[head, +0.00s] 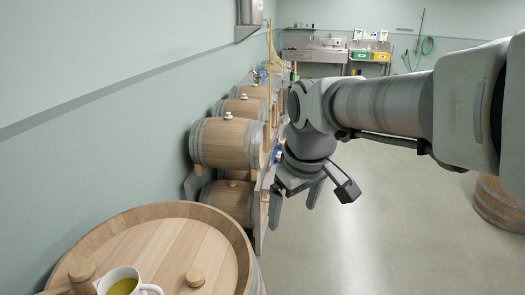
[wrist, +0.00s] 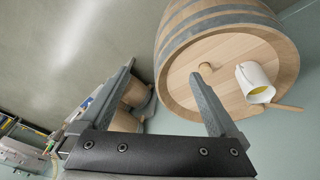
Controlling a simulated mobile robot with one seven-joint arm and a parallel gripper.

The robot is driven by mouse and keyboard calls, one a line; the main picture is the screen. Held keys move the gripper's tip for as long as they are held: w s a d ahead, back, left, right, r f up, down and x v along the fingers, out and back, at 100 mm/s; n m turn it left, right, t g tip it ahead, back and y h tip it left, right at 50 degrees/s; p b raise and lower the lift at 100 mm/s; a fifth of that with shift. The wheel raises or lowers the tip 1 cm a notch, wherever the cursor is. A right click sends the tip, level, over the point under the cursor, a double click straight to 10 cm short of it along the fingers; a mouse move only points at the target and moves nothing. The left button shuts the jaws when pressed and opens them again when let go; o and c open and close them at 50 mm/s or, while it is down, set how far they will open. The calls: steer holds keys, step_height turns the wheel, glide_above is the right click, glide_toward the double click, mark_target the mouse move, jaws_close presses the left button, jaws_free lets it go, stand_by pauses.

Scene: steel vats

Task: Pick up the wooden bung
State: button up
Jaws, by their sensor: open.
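The wooden bung (head: 195,278) is a small pale cylinder standing on the flat wooden head of the upright barrel (head: 150,245) at the lower left of the head view. It also shows in the wrist view (wrist: 207,69), just beyond the tip of the right-hand finger. My gripper (head: 295,207) hangs open and empty to the right of the barrel and farther from the head camera, clear of the bung. In the wrist view both open fingers (wrist: 163,69) show, with nothing between them but floor and barrel side.
A white mug (head: 122,284) of yellow liquid and a wooden mallet (head: 80,275) are on the same barrel head, left of the bung. Racked barrels (head: 228,143) line the left wall. Another barrel (head: 500,205) stands at the right. The floor between is clear.

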steer(key=w+a+f+n, duration=0.2)
steer(key=w+a, duration=0.2)
steer(key=a, duration=0.1)
steer(key=n+g+p, duration=0.3)
steer(key=n, duration=0.4)
glide_above(194, 274)
steer(key=shift+h, duration=0.4)
step_height(194, 274, down, 24)
steer(key=shift+a+r, duration=0.1)
steer(key=shift+f+p, duration=0.8)
steer(key=shift+f, duration=2.05)
steer(key=shift+c, duration=0.4)
jaws_close()
